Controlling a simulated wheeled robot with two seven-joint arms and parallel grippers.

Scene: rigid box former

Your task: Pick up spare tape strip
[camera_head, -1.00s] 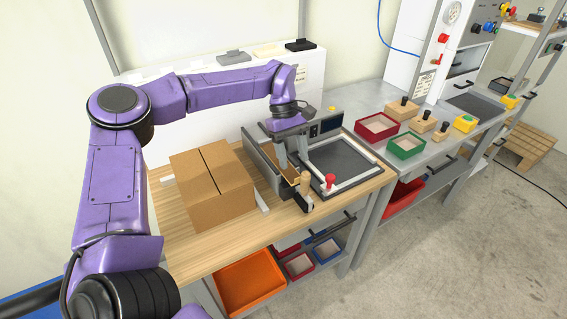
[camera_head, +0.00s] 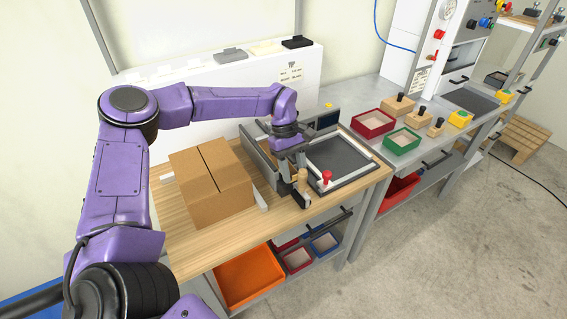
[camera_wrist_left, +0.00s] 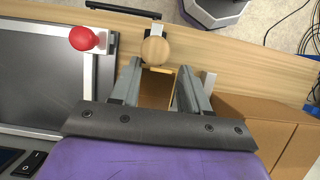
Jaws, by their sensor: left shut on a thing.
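My left gripper (camera_head: 291,180) points down at the right part of the wooden bench, beside the grey-framed dark panel. In the left wrist view its two fingers (camera_wrist_left: 158,72) stand on either side of a brown strip with a pale edge, which I take to be the spare tape strip (camera_wrist_left: 157,90). The gripper is shut on it. In the head view the strip is mostly hidden by the gripper. A round wooden knob (camera_wrist_left: 155,51) is just beyond the fingertips. My right gripper is not in view.
A closed cardboard box (camera_head: 212,180) stands left of the gripper. A red knob (camera_head: 326,177) sits by the dark panel (camera_head: 340,160). Red (camera_head: 373,124) and green (camera_head: 402,142) trays are on the right bench. An orange bin (camera_head: 248,277) is below. The bench's front left is clear.

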